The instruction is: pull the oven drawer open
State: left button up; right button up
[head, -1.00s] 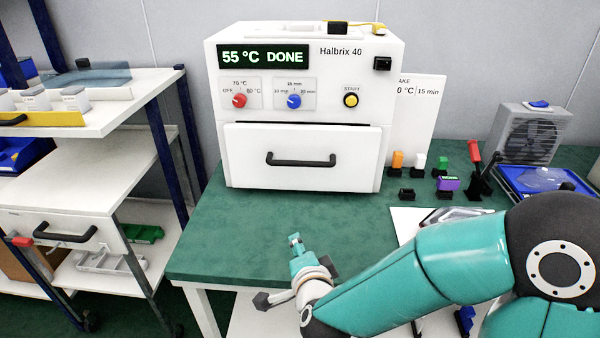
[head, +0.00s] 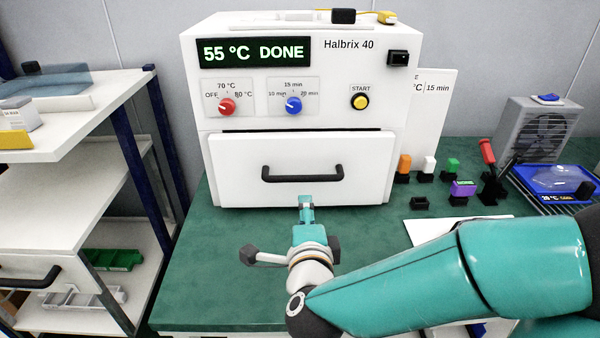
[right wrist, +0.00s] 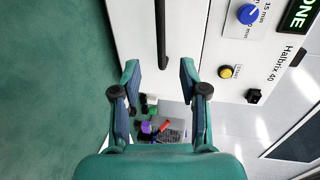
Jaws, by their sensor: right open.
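The white oven (head: 290,90) stands on the green bench and its display reads "55 °C DONE". Its drawer (head: 235,172) has a black bar handle (head: 302,177) across the front. The drawer looks closed, with a dark gap along its top edge. My right gripper (head: 306,202) is just below and in front of the handle in the head view. In the right wrist view the handle (right wrist: 161,35) lies beyond the open, empty fingers of that gripper (right wrist: 158,80), roughly between them. They are apart from the handle. My left gripper is not in view.
The green bench top (head: 215,265) is clear left of my right arm. Small coloured blocks, a purple box (head: 463,188), a red-handled lever (head: 488,152), a fan unit (head: 540,128) and a blue tray (head: 553,180) are at right. A white shelf cart (head: 60,215) stands at left.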

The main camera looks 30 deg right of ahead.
aim_at(304, 180)
jog(key=p+x, duration=0.9)
jog(key=x, duration=0.7)
jog(key=shift+d, duration=0.35)
